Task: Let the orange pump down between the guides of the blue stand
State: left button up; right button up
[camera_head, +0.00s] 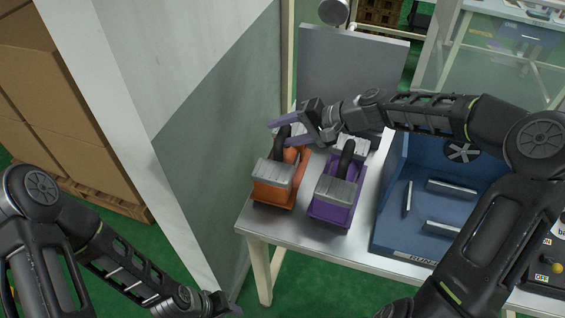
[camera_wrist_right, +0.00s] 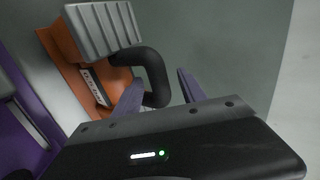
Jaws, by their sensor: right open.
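The orange pump (camera_head: 272,194) stands upright on the left part of the metal table, with a grey ribbed block on top and a black curved handle. My right gripper (camera_head: 278,134) is at that handle, its purple fingers apart. In the right wrist view the handle (camera_wrist_right: 157,78) of the orange pump (camera_wrist_right: 82,82) shows between the open fingers (camera_wrist_right: 157,88); I cannot tell whether they touch it. The blue stand (camera_head: 400,232) with pale guide bars is to the right, partly hidden by my right arm.
A purple pump (camera_head: 328,213) stands close to the right of the orange one, between it and the blue stand. A grey-white wall (camera_head: 215,140) rises left of the table (camera_head: 300,232). A grey panel (camera_head: 350,65) stands behind. A control box with a yellow knob (camera_head: 556,267) is at right.

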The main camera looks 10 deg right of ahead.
jog(key=shift+w+a+f, duration=0.1)
jog(key=shift+a+f, duration=0.1)
jog(key=shift+a, duration=0.05)
dwell(0.4)
grip_shut()
dwell(0.4)
dwell(0.8)
jog(key=shift+w+r, duration=0.1)
jog(key=shift+r, duration=0.05)
